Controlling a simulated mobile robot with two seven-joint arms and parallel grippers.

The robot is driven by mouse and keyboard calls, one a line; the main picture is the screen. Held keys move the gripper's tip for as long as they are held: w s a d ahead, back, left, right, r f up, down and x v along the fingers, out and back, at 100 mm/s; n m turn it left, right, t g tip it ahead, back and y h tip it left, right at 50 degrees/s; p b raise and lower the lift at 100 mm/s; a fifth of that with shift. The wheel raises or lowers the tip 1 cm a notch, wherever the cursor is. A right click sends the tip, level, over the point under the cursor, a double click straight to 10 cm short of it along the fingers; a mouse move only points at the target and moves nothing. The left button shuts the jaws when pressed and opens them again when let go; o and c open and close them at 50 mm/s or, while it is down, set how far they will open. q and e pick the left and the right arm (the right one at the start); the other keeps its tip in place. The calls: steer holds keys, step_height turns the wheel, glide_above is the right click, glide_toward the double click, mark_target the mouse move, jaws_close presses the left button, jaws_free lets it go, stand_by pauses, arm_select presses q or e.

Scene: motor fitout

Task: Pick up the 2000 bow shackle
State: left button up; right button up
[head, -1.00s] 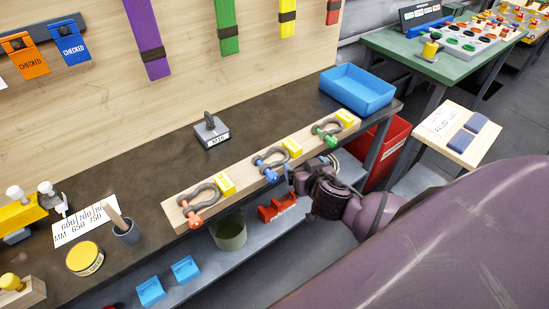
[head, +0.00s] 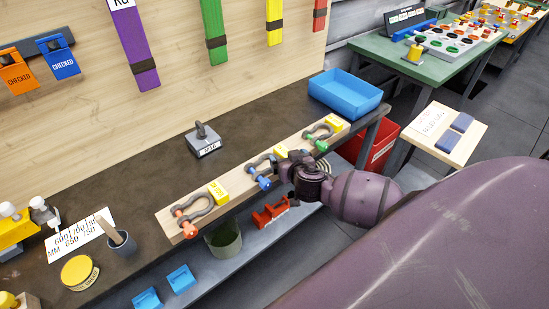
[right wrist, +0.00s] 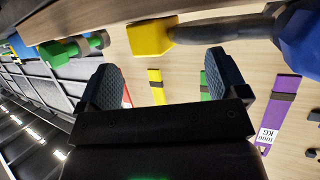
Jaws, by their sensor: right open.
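Three bow shackles with grey bows lie along a wooden board (head: 235,187) on the bench: one with an orange pin (head: 193,207), one with a blue pin (head: 262,172), one with a green pin (head: 318,137). Yellow blocks sit beside them; I cannot read which marks 2000. My right gripper (head: 287,163) is by the blue-pin shackle and partly hides its yellow block. In the right wrist view, its two fingers (right wrist: 163,80) are apart and empty. A yellow block (right wrist: 151,38) shows just beyond them, with a green pin (right wrist: 65,50) to the left and a blue part (right wrist: 301,42) to the right. My left gripper is not in view.
A grey weight-like block (head: 204,142) stands behind the board. A blue tray (head: 345,93) is at the bench's far right end. A cup (head: 121,242) and yellow tin (head: 80,273) are at the front left. A lower shelf holds a green bucket (head: 224,240) and red item (head: 271,210).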

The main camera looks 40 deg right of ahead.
steer(key=shift+x, duration=1.25)
steer(key=c, duration=1.4)
